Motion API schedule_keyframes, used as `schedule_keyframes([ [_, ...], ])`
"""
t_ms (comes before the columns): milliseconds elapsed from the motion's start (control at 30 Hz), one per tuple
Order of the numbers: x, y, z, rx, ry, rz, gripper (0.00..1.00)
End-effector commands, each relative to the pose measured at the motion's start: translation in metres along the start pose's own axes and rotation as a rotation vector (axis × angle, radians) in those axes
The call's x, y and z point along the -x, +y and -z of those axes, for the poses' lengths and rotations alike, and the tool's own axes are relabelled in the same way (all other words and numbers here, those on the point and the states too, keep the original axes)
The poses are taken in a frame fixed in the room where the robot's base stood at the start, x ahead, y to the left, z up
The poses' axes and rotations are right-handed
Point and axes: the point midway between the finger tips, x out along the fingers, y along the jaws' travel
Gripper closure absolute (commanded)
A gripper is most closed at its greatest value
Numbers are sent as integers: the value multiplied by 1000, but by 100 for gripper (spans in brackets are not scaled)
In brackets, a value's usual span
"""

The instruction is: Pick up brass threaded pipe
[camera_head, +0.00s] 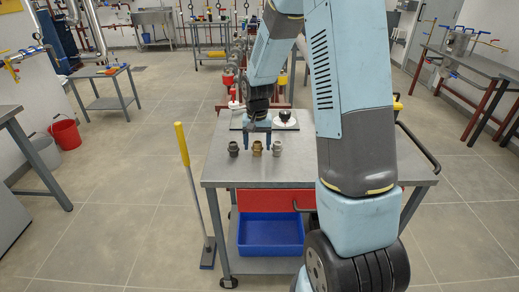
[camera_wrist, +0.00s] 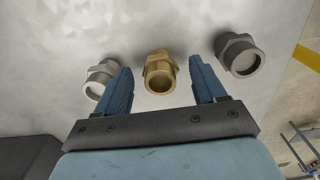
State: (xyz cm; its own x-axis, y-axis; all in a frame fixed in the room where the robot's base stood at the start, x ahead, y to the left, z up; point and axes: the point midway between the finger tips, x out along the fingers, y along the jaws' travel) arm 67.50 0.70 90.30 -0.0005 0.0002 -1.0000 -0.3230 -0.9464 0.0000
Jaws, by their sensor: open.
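The brass threaded pipe (camera_head: 257,148) stands on the grey metal cart top (camera_head: 222,172), between two grey fittings. My gripper (camera_head: 257,148) hangs over the cart, pointing down, with its blue fingers apart on either side of the brass pipe. In the wrist view the brass pipe (camera_wrist: 160,72) lies between the fingertips of my open gripper (camera_wrist: 160,75), with a gap on each side. A light grey fitting (camera_wrist: 99,78) is just outside the left finger and partly hidden by it. A darker grey fitting (camera_wrist: 240,55) is just outside the right finger.
A board with a white round item (camera_head: 286,120) lies at the back of the cart. A blue bin (camera_head: 270,234) is on the lower shelf. A yellow-handled broom (camera_head: 190,180) stands at the cart's left side. The cart top's front left is clear.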

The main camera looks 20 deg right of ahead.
Motion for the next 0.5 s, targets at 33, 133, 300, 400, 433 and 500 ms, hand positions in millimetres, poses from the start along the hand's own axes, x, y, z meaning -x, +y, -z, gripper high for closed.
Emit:
schedule_keyframes([
  [33, 0, 0, 0, 0, 0, 0, 30],
  [133, 0, 0, 0, -1, 0, 0, 36],
  [300, 0, 1, 0, -1, 0, 0, 52],
  [400, 0, 1, 0, -1, 0, 0, 62],
  [433, 0, 1, 0, -1, 0, 0, 64],
  [500, 0, 1, 0, -1, 0, 0, 71],
])
